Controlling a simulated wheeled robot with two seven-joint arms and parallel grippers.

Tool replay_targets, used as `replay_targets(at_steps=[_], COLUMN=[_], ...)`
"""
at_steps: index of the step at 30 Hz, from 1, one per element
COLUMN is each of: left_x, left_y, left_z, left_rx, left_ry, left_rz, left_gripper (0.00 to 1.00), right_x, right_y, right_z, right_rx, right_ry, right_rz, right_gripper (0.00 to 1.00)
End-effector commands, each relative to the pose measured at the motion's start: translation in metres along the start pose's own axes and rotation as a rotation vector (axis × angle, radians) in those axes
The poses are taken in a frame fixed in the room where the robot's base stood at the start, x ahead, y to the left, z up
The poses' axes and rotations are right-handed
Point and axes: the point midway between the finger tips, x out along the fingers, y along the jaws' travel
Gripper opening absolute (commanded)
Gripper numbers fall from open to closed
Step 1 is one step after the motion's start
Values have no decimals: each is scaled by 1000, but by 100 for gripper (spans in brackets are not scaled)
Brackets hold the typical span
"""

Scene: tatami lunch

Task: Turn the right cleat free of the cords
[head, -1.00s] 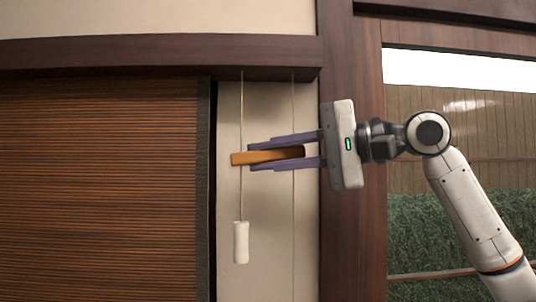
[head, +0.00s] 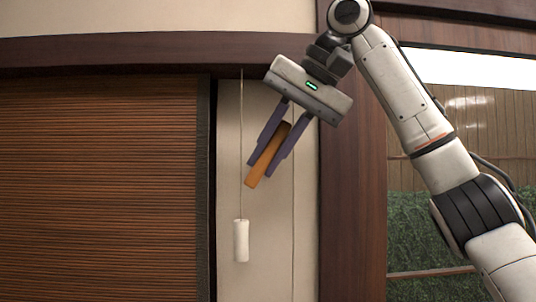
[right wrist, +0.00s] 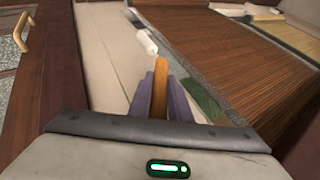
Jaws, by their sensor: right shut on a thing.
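The orange-brown wooden cleat (head: 264,163) is on the pale wall strip and is tilted, its lower end to the left. My right gripper (head: 268,152) is shut on it, with a purple finger along each side, reaching in from the upper right. The cleat also shows between the fingers in the right wrist view (right wrist: 159,88). One thin cord (head: 241,140) hangs left of the cleat, apart from its lower end. A second cord (head: 293,220) hangs to the right; its upper part is hidden behind the gripper. My left gripper is not in view.
A white cylindrical pull (head: 241,240) hangs on the left cord below the cleat. A brown slatted blind (head: 100,190) is to the left, a dark wooden post (head: 345,220) to the right. A dark beam (head: 120,54) runs above.

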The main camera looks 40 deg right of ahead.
Motion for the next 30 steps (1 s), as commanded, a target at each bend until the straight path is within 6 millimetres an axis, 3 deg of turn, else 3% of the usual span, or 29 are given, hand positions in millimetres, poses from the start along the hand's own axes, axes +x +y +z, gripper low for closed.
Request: replay_targets(at_steps=[15,30], left_x=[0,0], left_y=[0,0], left_z=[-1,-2], left_rx=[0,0], left_ry=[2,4], left_rz=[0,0], left_gripper=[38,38], right_x=[-3,-1], right_y=[-2,-1], right_z=[-1,-1], right_rx=[-143,-211], right_ry=[9,5], right_rz=[351,509], right_gripper=[0,0])
